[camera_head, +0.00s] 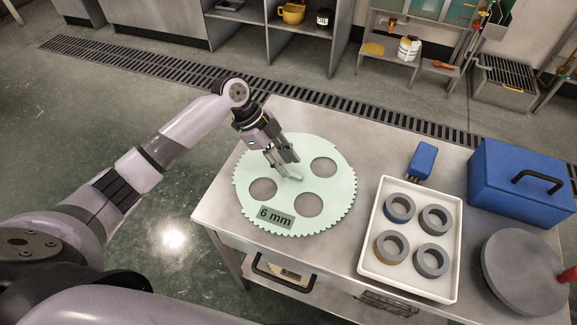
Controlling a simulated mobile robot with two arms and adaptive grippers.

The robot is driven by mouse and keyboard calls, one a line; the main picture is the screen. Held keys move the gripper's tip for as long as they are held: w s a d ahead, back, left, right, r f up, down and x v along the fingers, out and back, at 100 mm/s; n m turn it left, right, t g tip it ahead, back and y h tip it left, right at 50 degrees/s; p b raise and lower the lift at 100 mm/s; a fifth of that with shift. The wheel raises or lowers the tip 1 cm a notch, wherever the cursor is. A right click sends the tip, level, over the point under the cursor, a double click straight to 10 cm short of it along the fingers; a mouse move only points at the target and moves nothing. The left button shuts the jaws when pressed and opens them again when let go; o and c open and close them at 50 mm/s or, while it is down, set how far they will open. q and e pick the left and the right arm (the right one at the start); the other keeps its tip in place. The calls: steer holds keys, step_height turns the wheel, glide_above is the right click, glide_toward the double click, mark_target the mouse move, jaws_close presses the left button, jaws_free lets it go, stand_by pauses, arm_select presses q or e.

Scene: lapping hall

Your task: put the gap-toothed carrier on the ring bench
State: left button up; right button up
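A pale green toothed disc (286,186), a carrier with a dark "6 mm" label (277,217), lies flat on a grey metal bench (345,143). Three round holes show in it; its upper left part is partly hidden by my gripper. I cannot make out a gap in its teeth. My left gripper (289,174) points down over the disc's middle, with its fingertips at or just above the surface. Whether the fingers are closed on anything is unclear. My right gripper is not in view.
A white tray (374,233) with several grey rings stands right of the disc. Beyond it are a blue brush-like block (422,160), a blue case (522,183) and a round grey plate (524,272). A floor grate (160,68) and shelves (340,40) lie behind.

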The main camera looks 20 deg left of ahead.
arm_select(q)
steer(key=v, duration=1)
steer(key=shift+b, duration=0.45)
steer(key=shift+f, duration=0.1)
